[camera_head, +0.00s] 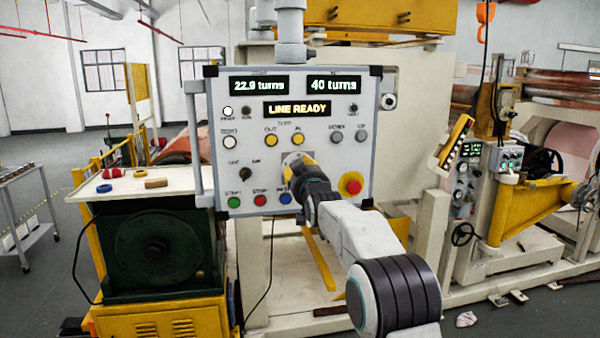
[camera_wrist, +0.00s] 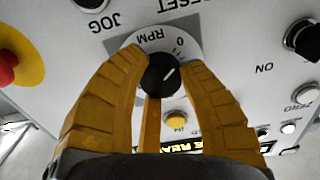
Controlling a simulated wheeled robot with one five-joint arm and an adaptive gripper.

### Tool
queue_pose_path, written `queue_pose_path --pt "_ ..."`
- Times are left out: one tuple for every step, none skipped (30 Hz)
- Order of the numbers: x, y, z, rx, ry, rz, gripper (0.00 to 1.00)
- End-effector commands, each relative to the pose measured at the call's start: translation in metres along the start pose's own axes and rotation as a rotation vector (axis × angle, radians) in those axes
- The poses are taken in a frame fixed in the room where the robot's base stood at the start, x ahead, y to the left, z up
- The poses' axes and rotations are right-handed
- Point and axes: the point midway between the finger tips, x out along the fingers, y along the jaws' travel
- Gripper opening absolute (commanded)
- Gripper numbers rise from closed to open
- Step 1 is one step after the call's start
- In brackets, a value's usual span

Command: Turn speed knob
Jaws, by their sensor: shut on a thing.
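The speed knob (camera_wrist: 160,74) is black with a white pointer line and sits on a round white dial plate (camera_wrist: 184,43) marked RPM, in the wrist view, which shows the panel upside down. My gripper (camera_wrist: 162,75) has its yellow fingers closed around the knob, one on each side. In the head view my gripper (camera_head: 298,163) is at the middle of the grey control panel (camera_head: 350,120), and it hides the knob there. The panel's displays read 22.9 turns, 40 turns and LINE READY.
A red emergency stop button (camera_head: 351,183) on yellow is right of my gripper; green, red and blue buttons are below. A black selector knob (camera_head: 245,175) is to the left. A table (camera_head: 125,188) with tape rolls stands left. Machinery (camera_head: 490,200) fills the right.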

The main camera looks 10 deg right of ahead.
Motion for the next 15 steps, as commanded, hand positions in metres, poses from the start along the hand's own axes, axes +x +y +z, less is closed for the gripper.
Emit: queue_pose_path --pt "0.0005 -0.0004 0.0037 -0.017 -0.004 -0.001 0.04" --pt "0.0005 -0.0004 0.0045 -0.032 -0.004 -0.001 0.03" --pt "0.0005 -0.0003 0.0047 -0.055 -0.003 -0.001 0.03" --pt "0.0005 -0.0003 0.0045 -0.072 -0.003 -0.001 0.03" --pt "0.0005 -0.0003 0.0042 -0.087 -0.002 0.000 0.04" --pt "0.0005 -0.0003 0.0040 -0.104 -0.003 0.000 0.04" --pt "0.0005 -0.0002 0.0039 -0.113 -0.004 -0.001 0.04" --pt "0.0005 -0.0002 0.0037 -0.119 -0.004 -0.001 0.03" --pt "0.0005 -0.0002 0.0035 -0.125 -0.005 -0.001 0.03" --pt "0.0005 -0.0002 0.0033 -0.127 -0.006 -0.001 0.03" --pt "0.0005 -0.0002 0.0032 -0.127 -0.006 -0.001 0.03" --pt "0.0006 -0.0002 0.0033 -0.127 -0.006 -0.001 0.03" --pt "0.0006 -0.0002 0.0033 -0.126 -0.006 -0.001 0.03" --pt "0.0006 -0.0002 0.0034 -0.126 -0.007 -0.001 0.03" --pt "0.0006 -0.0002 0.0035 -0.126 -0.007 -0.001 0.03"
